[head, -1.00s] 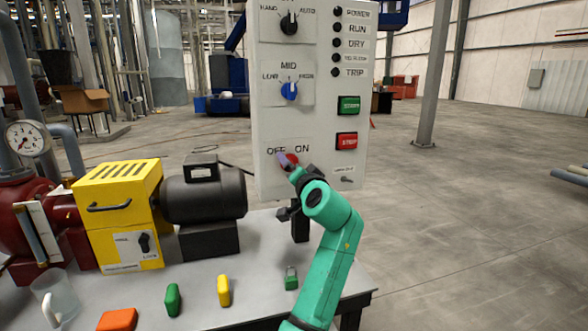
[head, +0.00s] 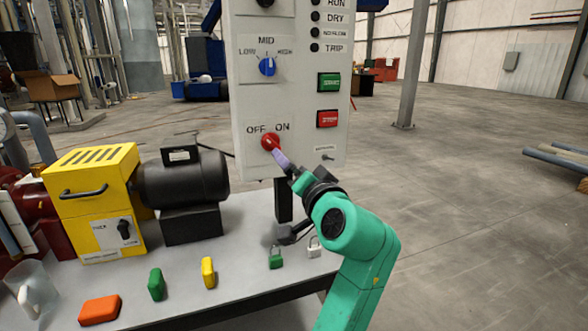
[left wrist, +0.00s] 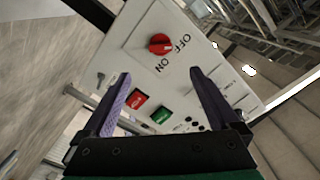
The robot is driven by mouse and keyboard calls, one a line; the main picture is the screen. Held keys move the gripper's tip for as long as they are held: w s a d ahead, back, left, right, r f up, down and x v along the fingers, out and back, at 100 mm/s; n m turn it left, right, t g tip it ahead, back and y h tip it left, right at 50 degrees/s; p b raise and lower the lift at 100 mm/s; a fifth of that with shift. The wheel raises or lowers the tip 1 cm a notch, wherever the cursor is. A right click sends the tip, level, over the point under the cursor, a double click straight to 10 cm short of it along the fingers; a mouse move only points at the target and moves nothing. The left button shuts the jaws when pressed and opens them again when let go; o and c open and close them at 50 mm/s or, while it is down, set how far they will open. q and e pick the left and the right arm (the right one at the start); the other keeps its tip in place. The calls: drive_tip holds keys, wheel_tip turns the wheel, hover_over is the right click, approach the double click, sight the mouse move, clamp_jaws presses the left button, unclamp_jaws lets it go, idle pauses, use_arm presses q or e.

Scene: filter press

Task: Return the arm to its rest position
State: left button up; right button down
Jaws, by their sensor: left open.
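The grey control panel (head: 295,100) stands at the back edge of the bench. Its red OFF/ON knob (head: 270,142) is low on its front and also shows in the left wrist view (left wrist: 160,44). I cannot tell which mark the knob points to. My left gripper (head: 280,157) is just in front of and below the knob, at the end of the green arm. In the left wrist view the two purple fingers (left wrist: 158,74) are spread wide with nothing between them, and the knob lies beyond their tips. My right gripper is not in view.
A yellow box (head: 92,200) and black motor (head: 182,178) stand left on the bench (head: 235,235). Along its front lie an orange block (head: 99,311), green block (head: 156,285), yellow block (head: 208,273), green padlock (head: 276,259) and white padlock (head: 314,248). Right of the bench is open floor.

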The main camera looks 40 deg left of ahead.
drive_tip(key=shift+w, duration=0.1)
